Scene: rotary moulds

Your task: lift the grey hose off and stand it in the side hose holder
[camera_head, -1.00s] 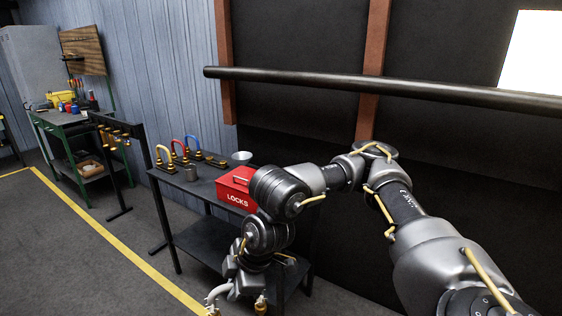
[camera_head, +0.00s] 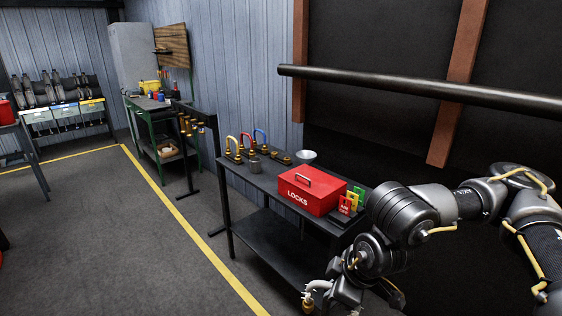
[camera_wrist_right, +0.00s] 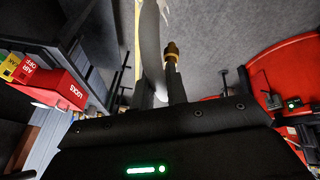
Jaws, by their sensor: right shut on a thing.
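My right gripper (camera_wrist_right: 161,94) is shut on the grey hose (camera_wrist_right: 150,48), a pale curved hose with a brass end fitting (camera_wrist_right: 171,52). In the head view, part of the grey hose (camera_head: 318,285) shows at the bottom edge, clear of the side table; its far part is out of view. On the side table (camera_head: 262,182), yellow, red and blue hoses stand as arches on brass fittings. A low dark piece with brass fittings (camera_head: 281,158) sits beside the blue hose (camera_head: 261,137); it may be the free hose holder. My left gripper is not in view.
A black stand (camera_head: 205,117) with brass pieces is farther back. Open floor (camera_head: 130,235) lies left. Red machinery (camera_wrist_right: 285,70) shows in the wrist view.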

